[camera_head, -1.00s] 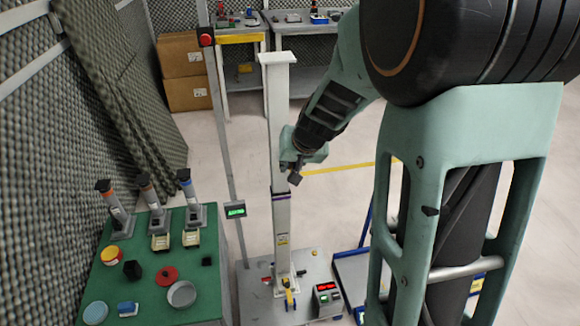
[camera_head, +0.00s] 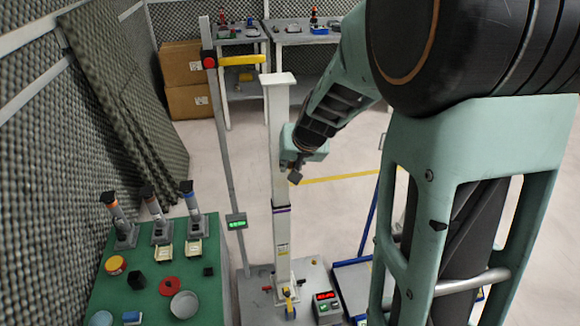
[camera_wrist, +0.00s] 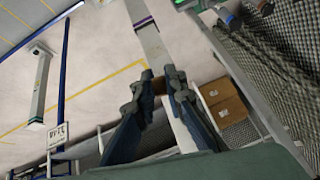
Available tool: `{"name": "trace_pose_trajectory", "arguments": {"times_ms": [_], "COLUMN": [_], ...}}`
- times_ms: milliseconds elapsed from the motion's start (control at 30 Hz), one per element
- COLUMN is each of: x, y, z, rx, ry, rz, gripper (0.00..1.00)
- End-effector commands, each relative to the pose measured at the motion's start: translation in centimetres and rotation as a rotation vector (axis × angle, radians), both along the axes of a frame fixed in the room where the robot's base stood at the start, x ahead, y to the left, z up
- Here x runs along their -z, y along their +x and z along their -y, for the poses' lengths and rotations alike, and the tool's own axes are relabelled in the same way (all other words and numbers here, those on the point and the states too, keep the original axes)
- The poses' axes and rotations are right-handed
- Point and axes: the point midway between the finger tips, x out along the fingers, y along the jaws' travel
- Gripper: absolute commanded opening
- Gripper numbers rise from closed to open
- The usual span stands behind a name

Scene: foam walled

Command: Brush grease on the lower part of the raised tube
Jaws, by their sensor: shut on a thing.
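The tall white column in the head view has a narrower raised tube (camera_head: 278,120) coming out of a wider lower tube (camera_head: 282,250). A dark and purple band (camera_head: 281,208) marks the joint. My gripper (camera_head: 293,173) is close in front of the raised tube, above the band. In the wrist view my gripper (camera_wrist: 160,84) is shut on a small brown piece (camera_wrist: 159,87), which I take to be the brush. The fingers hide most of it, and its bristles do not show. I cannot tell whether it touches the tube, which passes behind the fingers.
A green table (camera_head: 150,290) at left carries several upright tools, a round dish (camera_head: 184,304) and small pots. A thin post (camera_head: 222,140) with a yellow bar (camera_head: 243,60) stands left of the column. The grey base plate (camera_head: 255,290) carries a red-display box (camera_head: 327,306).

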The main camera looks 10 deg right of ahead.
Motion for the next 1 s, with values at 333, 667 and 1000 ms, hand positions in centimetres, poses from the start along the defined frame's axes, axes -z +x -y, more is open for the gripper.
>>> {"name": "trace_pose_trajectory", "arguments": {"times_ms": [333,667,1000], "x": [2.4,4.3,6.5], "y": [0.0,0.0,0.0], "z": [0.0,0.0,0.0], "rx": [0.000,0.000,0.000], "ry": [0.000,0.000,0.000], "rz": [0.000,0.000,0.000], "gripper": [0.00,0.00,0.00]}}
